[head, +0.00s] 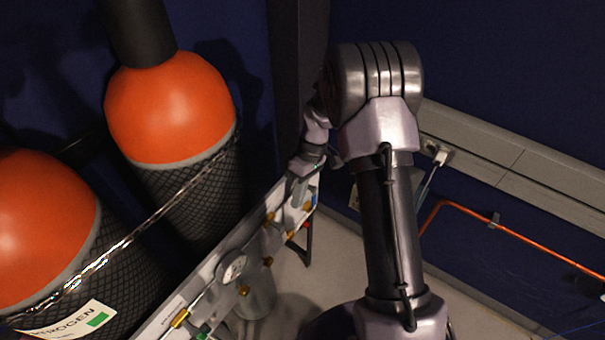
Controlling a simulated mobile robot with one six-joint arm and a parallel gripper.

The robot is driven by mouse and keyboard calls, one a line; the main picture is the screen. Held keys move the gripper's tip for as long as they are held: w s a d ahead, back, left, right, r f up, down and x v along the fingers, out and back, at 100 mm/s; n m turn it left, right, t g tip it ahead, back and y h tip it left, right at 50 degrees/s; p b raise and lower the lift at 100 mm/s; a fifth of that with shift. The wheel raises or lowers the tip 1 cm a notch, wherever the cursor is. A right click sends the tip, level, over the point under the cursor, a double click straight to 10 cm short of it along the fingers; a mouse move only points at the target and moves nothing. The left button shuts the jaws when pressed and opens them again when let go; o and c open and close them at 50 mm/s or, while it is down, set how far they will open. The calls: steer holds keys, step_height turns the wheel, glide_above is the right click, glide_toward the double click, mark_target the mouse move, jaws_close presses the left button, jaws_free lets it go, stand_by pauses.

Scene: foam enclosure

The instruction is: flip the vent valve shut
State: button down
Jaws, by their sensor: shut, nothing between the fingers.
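A light metal valve panel (211,277) runs diagonally in front of the gas cylinders, with several brass fittings along it. My gripper (297,190) is at the far upper end of this panel, over or touching it; I cannot tell which. It is shut with nothing in it. A small blue part (315,197) shows just right of the gripper, and a small red part (306,225) sits below it. I cannot tell which of these is the vent valve, nor its handle position; my gripper partly covers that end.
Two orange-topped cylinders (172,105) in black mesh stand at the left behind a chain (130,238). A round gauge (233,267) sits on the panel. An orange pipe (520,239) and grey trunking (520,165) run along the right wall.

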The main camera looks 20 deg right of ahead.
steer(key=p+v, duration=0.1)
steer(key=v, duration=0.5)
steer(key=shift+r, duration=0.2)
steer(key=shift+d, duration=0.1)
